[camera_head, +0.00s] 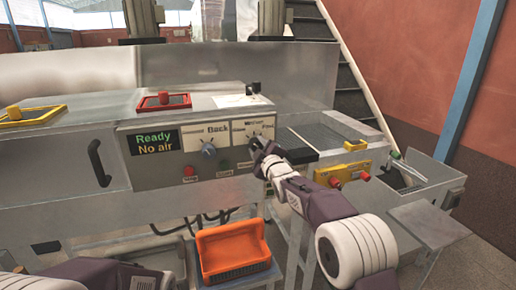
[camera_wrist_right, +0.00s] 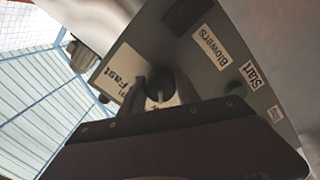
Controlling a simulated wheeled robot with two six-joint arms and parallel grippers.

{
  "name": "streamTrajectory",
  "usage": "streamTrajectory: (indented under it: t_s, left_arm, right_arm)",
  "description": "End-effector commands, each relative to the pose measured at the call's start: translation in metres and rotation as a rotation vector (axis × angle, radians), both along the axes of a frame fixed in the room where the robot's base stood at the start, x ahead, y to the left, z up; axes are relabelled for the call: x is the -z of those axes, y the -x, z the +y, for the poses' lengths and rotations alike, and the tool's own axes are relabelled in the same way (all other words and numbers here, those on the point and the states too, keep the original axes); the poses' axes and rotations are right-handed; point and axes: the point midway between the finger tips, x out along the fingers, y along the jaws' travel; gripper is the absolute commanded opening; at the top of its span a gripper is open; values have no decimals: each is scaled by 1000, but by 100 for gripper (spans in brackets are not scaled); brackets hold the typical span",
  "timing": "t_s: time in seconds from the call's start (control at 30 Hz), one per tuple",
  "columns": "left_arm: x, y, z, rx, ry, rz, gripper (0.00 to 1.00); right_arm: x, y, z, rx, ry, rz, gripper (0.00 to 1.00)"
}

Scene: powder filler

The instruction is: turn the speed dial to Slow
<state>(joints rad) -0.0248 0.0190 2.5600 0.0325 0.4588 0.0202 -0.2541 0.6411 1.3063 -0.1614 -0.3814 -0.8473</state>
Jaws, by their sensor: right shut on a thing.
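The speed dial (camera_wrist_right: 161,88) is a dark round knob on the grey control panel (camera_head: 140,180), next to a white label plate reading "Fast" (camera_wrist_right: 113,73). In the head view the dial is mostly hidden behind my right gripper (camera_head: 258,148), at the panel's right end. My right gripper (camera_wrist_right: 160,92) is shut on the dial, with one finger on each side of it in the right wrist view. Which way the dial points cannot be read, and no "Slow" mark is legible. Of my left arm only a link shows at the bottom left; its gripper is out of view.
A second dial (camera_head: 208,149) sits left on the panel, beside a screen (camera_head: 153,142) reading "Ready / No air". Red (camera_head: 189,171) and green (camera_head: 225,164) buttons lie below. An orange crate (camera_head: 233,249) stands underneath. A yellow control box (camera_head: 340,171) is at the right.

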Motion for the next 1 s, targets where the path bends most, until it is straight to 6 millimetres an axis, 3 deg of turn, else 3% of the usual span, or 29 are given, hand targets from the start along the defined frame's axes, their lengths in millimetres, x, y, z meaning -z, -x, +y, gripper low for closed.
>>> streamTrajectory:
  t_s: [0.1, 0.13, 0.2, 0.57, 1.0]
  left_arm:
    - [0, 0, 0, 0, 0, 0, 36]
    - [0, 0, 0, 0, 0, 0, 36]
    - [0, 0, 0, 0, 0, 0, 36]
    - [3, 0, 0, 0, 0, 0, 36]
    - [34, 0, 0, 0, 0, 0, 36]
  right_arm:
    - [0, 0, 1, -1, 2, -1, 0]
    - [0, 0, 1, -1, 2, -1, 46]
    - [0, 0, 1, -1, 2, -1, 59]
    - [1, 4, -1, 0, 0, 0, 59]
    - [2, 75, -24, -1, 1, -1, 59]
